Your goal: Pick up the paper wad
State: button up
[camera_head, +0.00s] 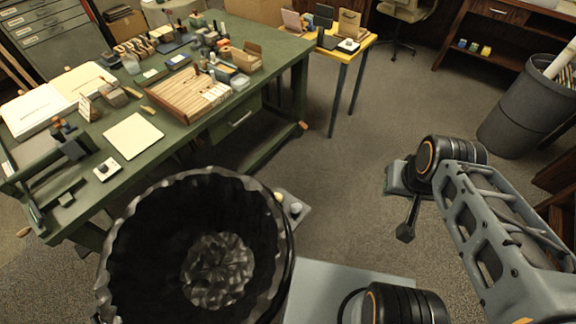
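I cannot make out a paper wad for certain. A large dark bin (125,232) with a wavy, liner-like rim stands close in front of me. Its inside is mostly black, with a grey crumpled-looking patch (218,272) low in it; I cannot tell whether this is the bin's floor, its liner or paper. Two small pale roundish things, one yellowish (279,197) and one grey-white (296,208), show just past its right rim. My gripper (405,232) hangs over the carpet on the right, apart from the bin; its fingers are too small and dark to read.
A green workbench (70,209) crowded with tools, a wooden slatted tray (189,96) and papers fills the left. A yellow table (357,54) stands behind it. A grey bin (521,110) with rolls stands at right. Open carpet (345,175) lies in the middle.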

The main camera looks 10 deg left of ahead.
aim_at(279, 197)
jog(key=i, duration=2.75)
jog(key=u, duration=4.95)
